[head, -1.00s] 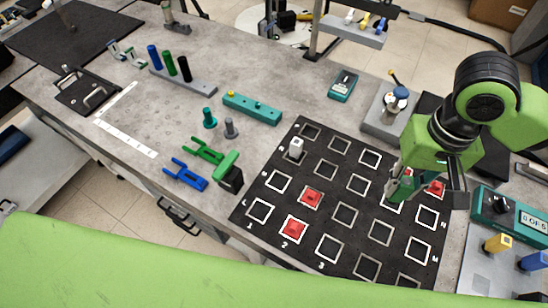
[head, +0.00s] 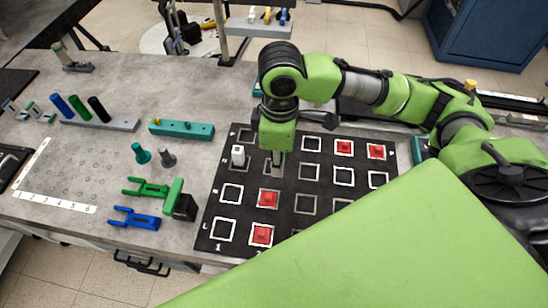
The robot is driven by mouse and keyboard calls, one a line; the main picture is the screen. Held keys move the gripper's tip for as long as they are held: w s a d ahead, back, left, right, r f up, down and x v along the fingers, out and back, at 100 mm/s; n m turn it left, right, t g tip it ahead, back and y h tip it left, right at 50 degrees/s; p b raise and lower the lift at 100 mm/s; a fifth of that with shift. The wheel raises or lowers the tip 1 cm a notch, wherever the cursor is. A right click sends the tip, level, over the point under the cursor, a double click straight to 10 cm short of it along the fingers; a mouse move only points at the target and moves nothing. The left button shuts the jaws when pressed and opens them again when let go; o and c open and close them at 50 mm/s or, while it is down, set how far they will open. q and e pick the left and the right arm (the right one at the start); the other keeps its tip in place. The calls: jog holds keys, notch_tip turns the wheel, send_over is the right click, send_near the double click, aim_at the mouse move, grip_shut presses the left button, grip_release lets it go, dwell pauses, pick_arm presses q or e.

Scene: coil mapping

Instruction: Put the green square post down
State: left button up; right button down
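My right arm reaches in from the right, and its gripper (head: 277,165) points down over the upper left part of the black mat (head: 315,228). The green wrist hides most of the fingers, so I cannot tell whether they are open or shut. I cannot make out a green square post; anything between the fingers is hidden. The gripper is low over or at an outlined square, just right of a white post (head: 238,155) standing on the mat. My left gripper is not in view.
Red pieces (head: 268,198) (head: 262,234) (head: 343,147) (head: 375,151) sit on the mat. Several mat squares are empty.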

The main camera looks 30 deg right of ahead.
jog(key=w+f, duration=0.2)
jog(key=w+d+f, duration=0.1)
jog(key=w+f, duration=0.1)
jog(key=w+d+f+p, duration=0.1)
jog(key=w+f, duration=0.1)
jog(key=shift+w+d, duration=0.25)
jog(key=shift+w, duration=0.05)
jog(key=shift+w+d+f, duration=0.2)
jog(key=shift+w+f, duration=0.2)
jog(key=shift+f, duration=0.2)
notch_tip(320, 180, down, 2)
jog(key=shift+f+p, duration=0.15)
jog(key=shift+p, duration=0.35)
jog(key=shift+f, duration=0.4)
jog(key=shift+f, duration=0.1)
jog(key=c, duration=1.8)
grip_release()
jog(key=shift+c, duration=0.2)
